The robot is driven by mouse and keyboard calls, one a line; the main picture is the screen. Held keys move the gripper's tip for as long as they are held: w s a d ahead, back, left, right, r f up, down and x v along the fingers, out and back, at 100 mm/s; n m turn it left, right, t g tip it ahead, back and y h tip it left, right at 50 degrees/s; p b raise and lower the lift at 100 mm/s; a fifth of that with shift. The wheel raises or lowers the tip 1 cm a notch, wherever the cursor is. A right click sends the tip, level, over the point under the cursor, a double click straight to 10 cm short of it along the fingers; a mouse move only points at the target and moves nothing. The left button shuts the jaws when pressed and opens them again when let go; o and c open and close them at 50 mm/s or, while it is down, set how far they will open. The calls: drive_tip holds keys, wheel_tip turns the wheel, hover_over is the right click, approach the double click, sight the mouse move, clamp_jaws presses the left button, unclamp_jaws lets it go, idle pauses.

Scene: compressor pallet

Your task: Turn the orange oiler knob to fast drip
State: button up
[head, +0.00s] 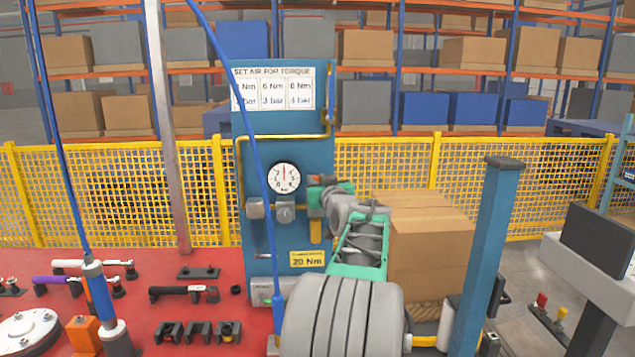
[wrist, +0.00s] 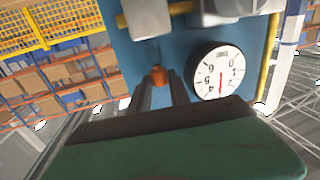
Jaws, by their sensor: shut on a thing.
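The orange oiler knob (wrist: 158,75) shows in the wrist view in front of the blue panel (wrist: 135,45), beside the round gauge. My gripper (wrist: 160,86) is shut on the knob, with one dark finger on each side of it. In the head view my arm reaches up to the panel (head: 258,125) just right of the gauge (head: 284,178). There the gripper and wrist cover most of the knob, and its setting marks cannot be read.
A yellow pipe (head: 285,138) runs around the panel. Grey units (head: 285,213) hang below the gauge. A red table (head: 140,270) with tools and fixtures lies to the left. A blue post (head: 492,240) and a cardboard box (head: 432,245) stand to the right.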

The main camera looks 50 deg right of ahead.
clamp_jaws()
drive_tip(key=shift+d, duration=0.1)
drive_tip(key=shift+s+d+n+t+y, duration=0.1)
drive_tip(key=shift+s+n+t+y, duration=0.05)
drive_tip(key=shift+n+t+y, duration=0.55)
drive_tip(key=shift+d+n+y, duration=0.2)
drive_tip(key=shift+n+y, duration=0.4)
drive_tip(key=shift+y, duration=0.3)
drive_tip(key=y+p, duration=0.1)
drive_tip(key=n+t+y+p, duration=0.1)
drive_tip(key=n+y+p, duration=0.1)
drive_tip(key=y+p, duration=0.1)
drive_tip(key=shift+s+d+r+t, duration=0.1)
drive_tip(key=shift+d+r+t, duration=0.05)
drive_tip(key=shift+r+t, duration=0.15)
drive_tip(key=shift+f+n+y+p, duration=0.2)
drive_tip(key=shift+n+y+p, duration=0.6)
drive_tip(key=shift+p, duration=0.4)
